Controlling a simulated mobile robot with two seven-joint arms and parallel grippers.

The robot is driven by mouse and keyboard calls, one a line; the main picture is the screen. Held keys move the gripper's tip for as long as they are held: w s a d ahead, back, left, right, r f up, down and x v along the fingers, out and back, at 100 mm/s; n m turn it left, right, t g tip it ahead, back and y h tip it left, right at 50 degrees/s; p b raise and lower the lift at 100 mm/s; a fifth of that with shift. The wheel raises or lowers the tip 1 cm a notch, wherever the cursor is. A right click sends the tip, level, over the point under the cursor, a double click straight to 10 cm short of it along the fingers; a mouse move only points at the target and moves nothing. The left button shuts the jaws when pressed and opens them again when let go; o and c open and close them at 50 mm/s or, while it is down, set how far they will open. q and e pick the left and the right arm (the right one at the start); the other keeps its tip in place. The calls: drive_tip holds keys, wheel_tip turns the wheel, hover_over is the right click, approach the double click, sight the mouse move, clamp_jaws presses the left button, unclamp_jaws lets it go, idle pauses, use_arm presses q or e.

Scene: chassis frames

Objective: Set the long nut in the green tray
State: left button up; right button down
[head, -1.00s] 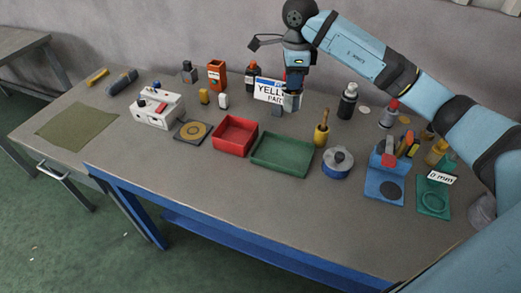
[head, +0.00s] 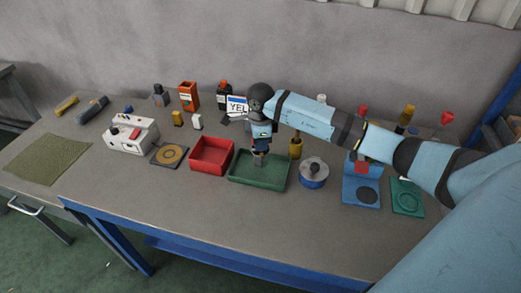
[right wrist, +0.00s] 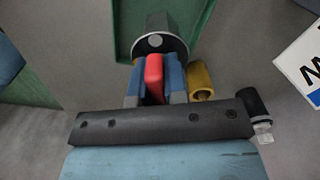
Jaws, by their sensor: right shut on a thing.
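My right gripper (head: 260,149) points down over the green tray (head: 273,184). It is shut on the long nut (head: 258,160), a grey piece showing below its fingers. In the right wrist view, the blue fingers (right wrist: 154,85) have a red part between them, and the grey nut (right wrist: 158,42) with a pale round mark shows just past them. Parts of the green tray (right wrist: 199,27) show on both sides of it. I cannot tell whether the nut touches the tray floor. My left gripper is not in view.
A red tray (head: 212,170) stands left of the green tray. A yellow pot (head: 296,151) is close behind its right end. A blue-grey lidded pot (head: 313,180) stands to the right. The bench front is clear.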

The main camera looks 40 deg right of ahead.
sight(260, 156)
wheel_tip(260, 156, down, 4)
drive_tip(key=shift+r, duration=0.25)
drive_tip(key=shift+f, duration=0.1)
drive_tip(key=shift+f, duration=0.15)
drive_tip(key=c, duration=1.1)
unclamp_jaws()
drive_tip(key=shift+c, duration=0.2)
